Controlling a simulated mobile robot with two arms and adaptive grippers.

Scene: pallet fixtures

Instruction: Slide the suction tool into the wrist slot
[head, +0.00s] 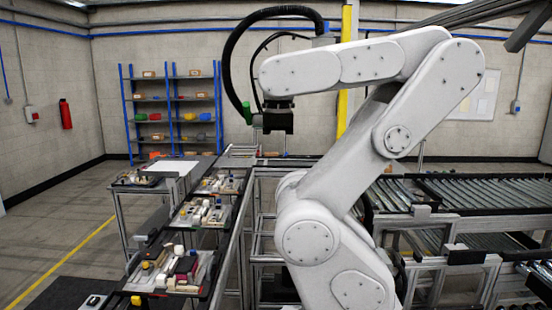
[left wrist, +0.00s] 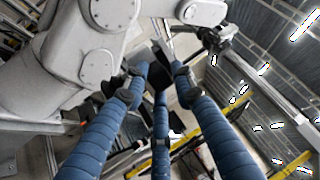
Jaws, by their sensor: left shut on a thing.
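A large white jointed arm stands in the middle of the head view. Its black wrist block (head: 278,121) hangs at the end, with a small green part at its left; I cannot make out the slot. In the left wrist view, my left gripper (left wrist: 160,82) has its blue ribbed fingers closed around a dark object (left wrist: 161,76), which seems to be the suction tool. The fingers hide much of it. The white arm (left wrist: 105,15) also shows at upper left there, apart from the fingertips. My left gripper is not visible in the head view. My right gripper is in neither view.
Trays of small parts (head: 192,272) line a bench at lower left. Roller conveyors (head: 480,190) fill the right side. A blue shelf rack (head: 172,110) stands at the back wall. Open floor lies at far left.

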